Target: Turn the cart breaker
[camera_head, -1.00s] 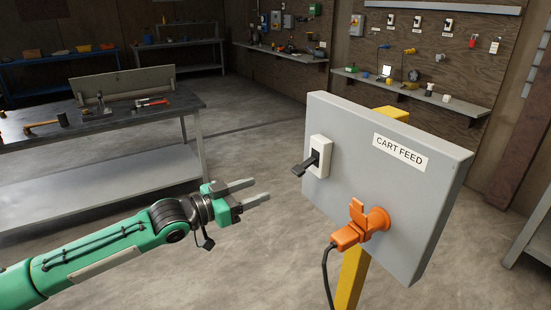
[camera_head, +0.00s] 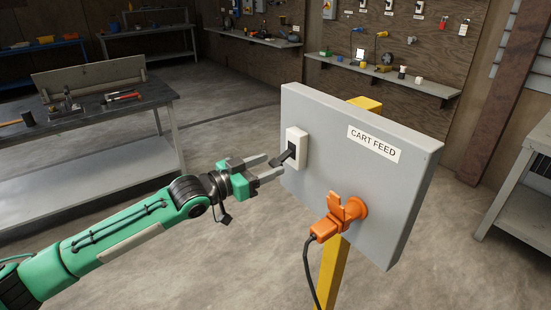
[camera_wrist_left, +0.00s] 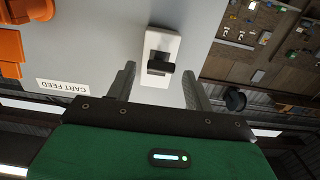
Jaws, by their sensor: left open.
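The cart breaker (camera_head: 297,147) is a white switch plate with a black lever on the left part of a grey panel (camera_head: 330,180) labelled "CART FEED". The black lever (camera_head: 283,158) sticks out and slopes down toward the left. My left gripper (camera_head: 276,168) is open, its fingertips close to the lever. In the left wrist view the breaker (camera_wrist_left: 175,45) appears upside down, with its lever (camera_wrist_left: 161,68) between and beyond the two spread fingers (camera_wrist_left: 158,80). I cannot tell whether a finger touches it. My right gripper is not in view.
An orange plug (camera_head: 340,215) with a black cable sits in the panel's lower part. The panel stands on a yellow post (camera_head: 331,275). A workbench (camera_head: 100,120) with tools stands at the left, and wall shelves (camera_head: 390,78) line the back. The floor between is open.

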